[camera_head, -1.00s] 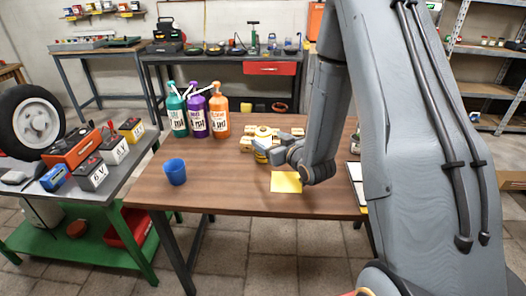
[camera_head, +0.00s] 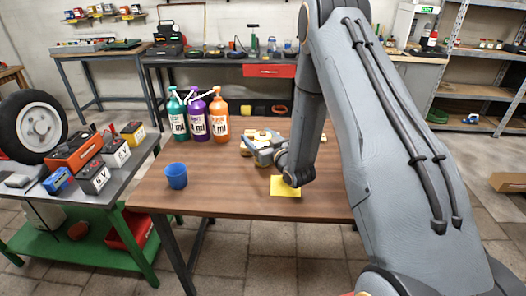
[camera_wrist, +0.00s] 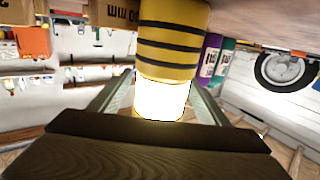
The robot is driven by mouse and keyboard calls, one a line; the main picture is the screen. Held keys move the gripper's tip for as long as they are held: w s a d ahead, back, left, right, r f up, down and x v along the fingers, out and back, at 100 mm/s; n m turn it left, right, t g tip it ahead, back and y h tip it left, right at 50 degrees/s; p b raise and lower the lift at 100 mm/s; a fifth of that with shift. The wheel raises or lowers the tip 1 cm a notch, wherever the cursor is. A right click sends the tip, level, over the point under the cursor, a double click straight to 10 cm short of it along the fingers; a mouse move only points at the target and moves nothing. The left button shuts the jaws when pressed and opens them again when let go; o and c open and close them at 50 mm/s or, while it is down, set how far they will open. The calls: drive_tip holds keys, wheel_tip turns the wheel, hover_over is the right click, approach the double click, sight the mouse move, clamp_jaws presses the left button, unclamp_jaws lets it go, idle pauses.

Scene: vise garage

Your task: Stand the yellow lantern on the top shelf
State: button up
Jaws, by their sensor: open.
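The yellow lantern (camera_wrist: 172,45) shows in the wrist view with black bands and a bright white section. It lies between the two fingers of my open gripper (camera_wrist: 162,90), and I cannot tell whether they touch it. In the head view my gripper (camera_head: 262,152) is low over the back middle of the brown table (camera_head: 225,200), and it and the arm hide most or all of the lantern. A metal shelf rack (camera_head: 488,52) stands at the far right; its upper part is cut off by the picture edge.
A blue cup (camera_head: 176,175) stands at the table's left, with teal, purple and orange bottles (camera_head: 197,118) behind it. A yellow sheet (camera_head: 285,186) lies near my gripper. A cart (camera_head: 125,175) with batteries adjoins on the left. The table's front is clear.

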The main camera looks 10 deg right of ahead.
drive_tip(key=shift+w, duration=0.2)
drive_tip(key=c, duration=1.3)
drive_tip(key=shift+c, duration=0.8)
drive_tip(key=shift+r, duration=0.15)
